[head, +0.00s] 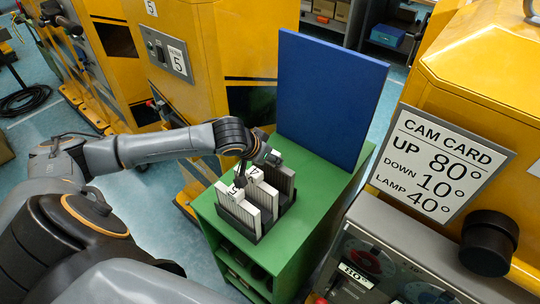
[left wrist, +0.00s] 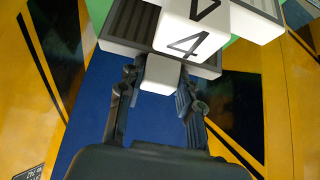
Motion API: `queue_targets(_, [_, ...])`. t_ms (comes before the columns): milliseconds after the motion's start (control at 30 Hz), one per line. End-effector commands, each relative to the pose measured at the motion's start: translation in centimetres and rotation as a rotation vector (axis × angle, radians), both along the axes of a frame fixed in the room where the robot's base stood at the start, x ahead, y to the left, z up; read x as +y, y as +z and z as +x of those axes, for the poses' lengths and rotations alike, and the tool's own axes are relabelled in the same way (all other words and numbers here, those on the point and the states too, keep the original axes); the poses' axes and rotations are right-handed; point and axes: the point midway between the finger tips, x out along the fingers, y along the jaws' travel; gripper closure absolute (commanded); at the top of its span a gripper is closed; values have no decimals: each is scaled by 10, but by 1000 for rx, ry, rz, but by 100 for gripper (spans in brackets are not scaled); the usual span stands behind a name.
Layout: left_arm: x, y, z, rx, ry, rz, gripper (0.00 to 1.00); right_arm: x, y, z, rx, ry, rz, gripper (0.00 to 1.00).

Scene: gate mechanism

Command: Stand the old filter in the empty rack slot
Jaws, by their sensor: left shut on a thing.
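The dark rack (head: 257,238) stands on the green cabinet. Pale filters stand in it: one marked 5 (head: 238,212) at the front and one marked 4 (head: 268,195) behind it. At the rear is a grey pleated filter (head: 285,178), standing about upright over the rack's back end. I cannot tell whether its foot is fully down in a slot. My left gripper (head: 262,158) is at the top of this rear filter. In the left wrist view its fingers are shut on the white grip block (left wrist: 161,75) of the filter. My right gripper is out of view.
A tall blue panel (head: 328,95) rises from the cabinet right behind the rack. The green cabinet top (head: 318,190) is bare to the right of the rack. Yellow machines flank it, one with a cam card (head: 440,165).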

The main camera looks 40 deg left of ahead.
Motion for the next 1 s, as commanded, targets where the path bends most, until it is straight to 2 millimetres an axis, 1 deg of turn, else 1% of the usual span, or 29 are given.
queue_targets(267, [0,-5,0,0,-1,-1,100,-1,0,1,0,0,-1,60])
queue_targets(300, [0,-5,0,-1,-1,-1,63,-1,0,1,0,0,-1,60])
queue_targets(367, [0,-4,0,-1,-1,-1,51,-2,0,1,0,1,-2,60])
queue_targets(400, [0,-4,0,-1,-1,-1,43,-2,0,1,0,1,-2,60])
queue_targets(433, [0,-4,0,-1,-1,-1,39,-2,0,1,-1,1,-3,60])
queue_targets(767, [0,-3,-1,1,0,0,39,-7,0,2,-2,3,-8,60])
queue_targets(867, [1,4,-6,-1,0,1,39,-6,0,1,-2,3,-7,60])
queue_targets(1000, [2,23,-21,0,-2,4,39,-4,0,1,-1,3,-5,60])
